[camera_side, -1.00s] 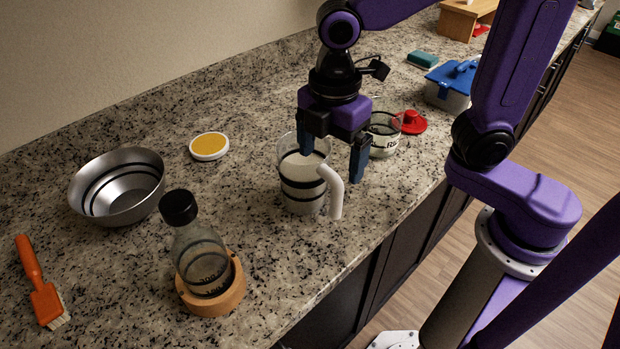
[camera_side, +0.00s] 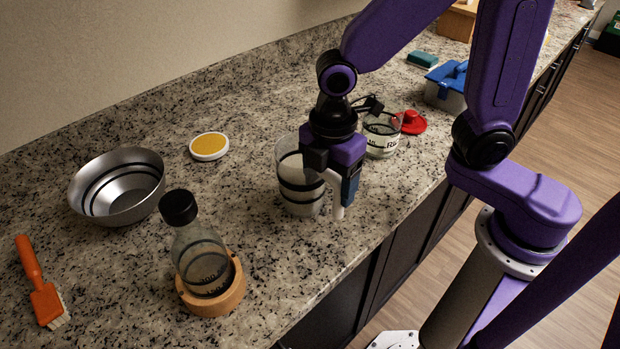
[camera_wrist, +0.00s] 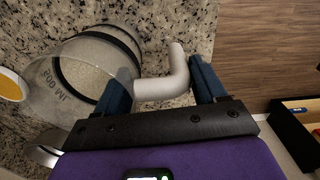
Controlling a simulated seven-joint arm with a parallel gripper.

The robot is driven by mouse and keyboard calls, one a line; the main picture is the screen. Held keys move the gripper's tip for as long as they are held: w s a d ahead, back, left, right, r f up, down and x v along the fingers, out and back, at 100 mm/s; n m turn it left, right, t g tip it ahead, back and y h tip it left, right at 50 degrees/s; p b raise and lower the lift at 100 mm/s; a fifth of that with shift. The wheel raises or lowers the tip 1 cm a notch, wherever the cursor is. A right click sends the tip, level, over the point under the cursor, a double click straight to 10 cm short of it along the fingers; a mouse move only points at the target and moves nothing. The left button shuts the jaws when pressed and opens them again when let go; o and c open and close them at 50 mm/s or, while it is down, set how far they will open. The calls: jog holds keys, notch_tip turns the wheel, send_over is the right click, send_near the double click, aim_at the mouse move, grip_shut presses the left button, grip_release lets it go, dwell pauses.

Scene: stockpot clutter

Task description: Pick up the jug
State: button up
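The jug (camera_side: 299,184) is a clear vessel with black bands and a white handle (camera_side: 337,192). It stands upright on the granite counter in the side view. In the wrist view the jug (camera_wrist: 92,65) lies at upper left, and its white handle (camera_wrist: 165,86) reaches between my fingers. My gripper (camera_side: 335,183) is down at the handle side of the jug. In the wrist view the gripper (camera_wrist: 160,88) is open, one blue finger on each side of the handle. A gap shows beside the right finger. Part of the handle is hidden behind the gripper in the side view.
A glass beaker (camera_side: 382,137) and a red lid (camera_side: 411,122) are close behind my gripper. A black-capped bottle (camera_side: 195,243) in a wooden ring (camera_side: 213,300) stands front left. A metal bowl (camera_side: 118,187) and an orange brush (camera_side: 39,281) are farther left. The counter's front edge is near.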

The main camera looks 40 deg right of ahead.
jog(key=c, duration=1)
jog(key=shift+o, duration=0.2)
jog(key=shift+a+r, duration=0.1)
jog(key=shift+r, duration=0.55)
jog(key=s+d+r, duration=0.7)
jog(key=s+r, duration=0.4)
jog(key=r, duration=0.1)
jog(key=w+d+r+m+y, duration=0.1)
jog(key=w+d+m, duration=0.2)
jog(key=w+m, duration=0.8)
jog(key=m, duration=0.2)
jog(key=shift+w+d+r+m+y, duration=0.2)
jog(key=shift+d+m+y, duration=0.05)
jog(key=shift+m+y, duration=0.05)
